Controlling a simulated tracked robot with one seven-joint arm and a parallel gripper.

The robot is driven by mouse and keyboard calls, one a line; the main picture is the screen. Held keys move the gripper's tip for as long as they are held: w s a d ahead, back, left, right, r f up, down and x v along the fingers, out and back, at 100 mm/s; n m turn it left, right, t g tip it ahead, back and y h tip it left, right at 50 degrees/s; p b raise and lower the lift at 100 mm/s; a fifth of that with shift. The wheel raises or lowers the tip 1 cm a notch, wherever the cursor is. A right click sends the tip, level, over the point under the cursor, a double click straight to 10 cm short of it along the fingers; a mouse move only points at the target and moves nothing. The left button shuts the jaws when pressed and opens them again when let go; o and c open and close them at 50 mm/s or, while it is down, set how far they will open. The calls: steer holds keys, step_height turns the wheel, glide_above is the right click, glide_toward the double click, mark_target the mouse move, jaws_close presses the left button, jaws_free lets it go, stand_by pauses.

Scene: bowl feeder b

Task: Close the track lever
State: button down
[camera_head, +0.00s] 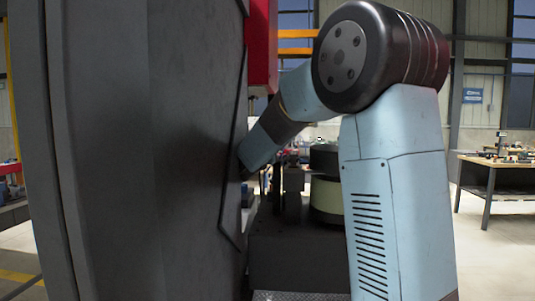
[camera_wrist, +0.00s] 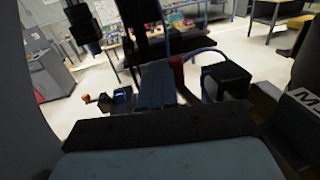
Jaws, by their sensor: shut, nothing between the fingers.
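The dark body of my gripper (camera_wrist: 165,128) crosses the bottom of the wrist view. It is shut and holds nothing; its fingertips are hard to make out against the dark machinery. A grey-blue bar (camera_wrist: 158,86) stands just beyond it, with a dark red piece (camera_wrist: 178,76) beside it. A small orange-tipped part (camera_wrist: 86,98), possibly a lever or knob, is left of the bar. I cannot tell for sure which part is the track lever. In the head view a dark panel hides the end of my arm.
A large dark panel (camera_head: 150,150) fills the left of the head view, close to my arm. A round feeder (camera_head: 327,190) stands on a dark base behind my arm. A workbench (camera_head: 495,170) is at far right. A black box (camera_wrist: 225,78) with a blue hose is close by.

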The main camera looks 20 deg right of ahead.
steer(key=shift+s+a, duration=0.1)
steer(key=v, duration=0.7)
steer(key=shift+s+f, duration=0.15)
stand_by(0.4)
